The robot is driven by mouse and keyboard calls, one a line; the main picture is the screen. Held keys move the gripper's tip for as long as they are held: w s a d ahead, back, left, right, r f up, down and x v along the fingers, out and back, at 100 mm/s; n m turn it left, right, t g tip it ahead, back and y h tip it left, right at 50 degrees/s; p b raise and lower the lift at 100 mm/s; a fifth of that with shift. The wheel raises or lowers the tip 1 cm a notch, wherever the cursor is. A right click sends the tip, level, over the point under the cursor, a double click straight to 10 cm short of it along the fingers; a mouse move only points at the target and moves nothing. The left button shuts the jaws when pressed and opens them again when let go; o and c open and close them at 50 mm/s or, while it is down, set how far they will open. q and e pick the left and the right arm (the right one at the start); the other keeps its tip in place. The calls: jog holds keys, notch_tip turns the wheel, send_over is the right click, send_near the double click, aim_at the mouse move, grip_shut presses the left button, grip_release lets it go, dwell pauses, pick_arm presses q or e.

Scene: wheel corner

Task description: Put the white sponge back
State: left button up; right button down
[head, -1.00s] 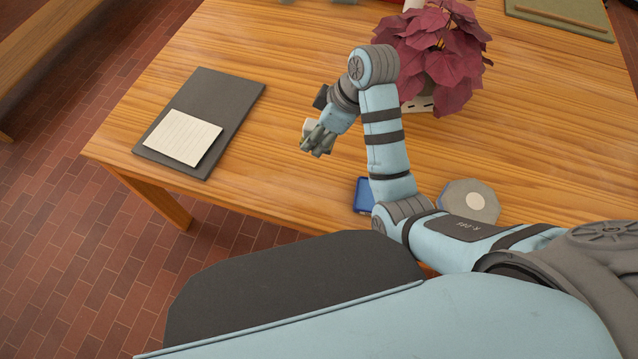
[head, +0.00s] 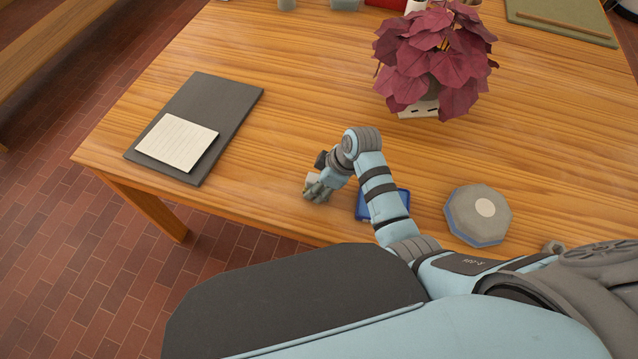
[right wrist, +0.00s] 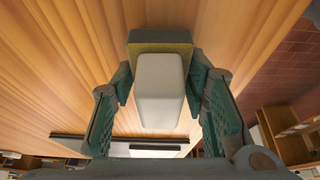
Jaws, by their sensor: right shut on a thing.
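The white sponge (right wrist: 160,95) is a pale block with rounded edges, between the two fingers of my right gripper (right wrist: 161,78) in the right wrist view. The fingers are shut on it. A yellowish and grey block (right wrist: 160,41) shows directly beyond it; I cannot tell whether the two are joined. In the head view my right gripper (head: 316,192) is over the table's front part, with a small pale bit of the sponge (head: 312,179) showing beside the fingers. A blue tray (head: 361,208) is right of the gripper, partly hidden by my arm. My left gripper is out of view.
A grey and blue octagonal piece with a white disc (head: 462,222) lies right of the tray. A dark board (head: 222,105) with a paper pad (head: 177,142) lies at left. A red-leaved plant (head: 435,60) stands behind. The wooden table (head: 270,150) is clear between board and gripper.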

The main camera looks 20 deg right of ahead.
jog(key=shift+f, duration=0.35)
jog(key=shift+s+f, duration=0.15)
jog(key=shift+s, duration=0.15)
jog(key=c, duration=1.2)
grip_release()
jog(key=shift+f, duration=0.1)
jog(key=shift+o, duration=1.3)
jog(key=shift+w+f, duration=0.1)
jog(key=shift+w, duration=0.15)
